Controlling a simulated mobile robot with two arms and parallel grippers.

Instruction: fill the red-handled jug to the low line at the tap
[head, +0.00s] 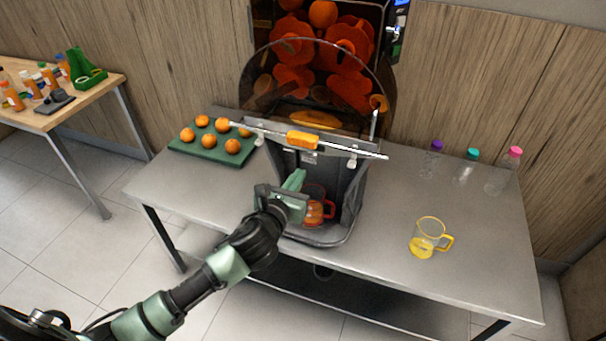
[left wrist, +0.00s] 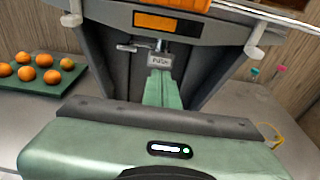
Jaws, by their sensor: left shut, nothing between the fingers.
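The red-handled jug (head: 316,212) stands in the bay of the juicer, partly hidden behind my left gripper. Orange-red colour shows in it, but its level and the low line cannot be made out. The juicer (head: 345,185) has a grey body; its tap (left wrist: 160,60) with a small push plate shows in the left wrist view. My left gripper (head: 298,178) is shut and empty, its green fingers pointing into the bay. In the left wrist view the fingertips (left wrist: 160,75) are at or just in front of the push plate; contact cannot be told. My right gripper is not in view.
A yellow-handled jug (head: 424,240) with some yellow juice stands on the table's right. Bottles with purple, teal and pink caps (head: 470,166) stand behind it. A green tray (head: 184,152) of several oranges lies left of the juicer. A side table (head: 82,100) holds small bottles.

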